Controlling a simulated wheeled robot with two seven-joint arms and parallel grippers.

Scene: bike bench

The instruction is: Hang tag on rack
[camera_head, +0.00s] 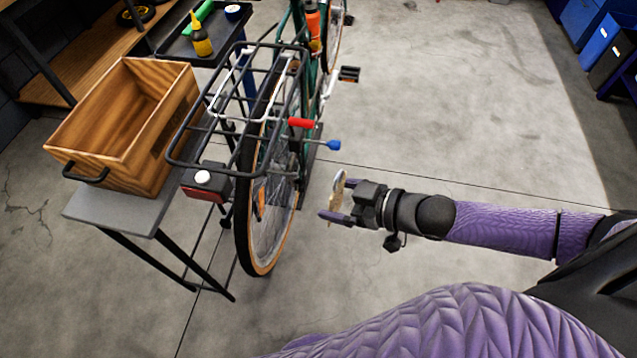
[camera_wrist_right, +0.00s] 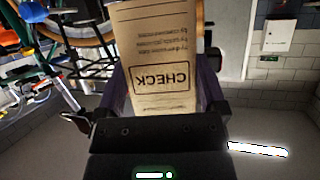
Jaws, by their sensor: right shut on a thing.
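My right gripper (camera_head: 336,203) is shut on a tan paper tag (camera_head: 338,188), to the right of the bike's rear wheel and apart from the bike. In the right wrist view the tag (camera_wrist_right: 155,60) stands between the fingers and shows the word CHECK upside down. A thin white loop shows at the tag's top in the head view. The black wire rack (camera_head: 196,160) sits over the rear wheel of the green bike, to the left of my right gripper. My left gripper is not in view.
A wooden crate (camera_head: 85,140) stands on a grey bench (camera_head: 130,212) left of the rack. A red lever (camera_head: 301,123) and a blue knob (camera_head: 333,145) stick out beside the rack. A dark tray with a yellow bottle (camera_head: 201,40) is behind.

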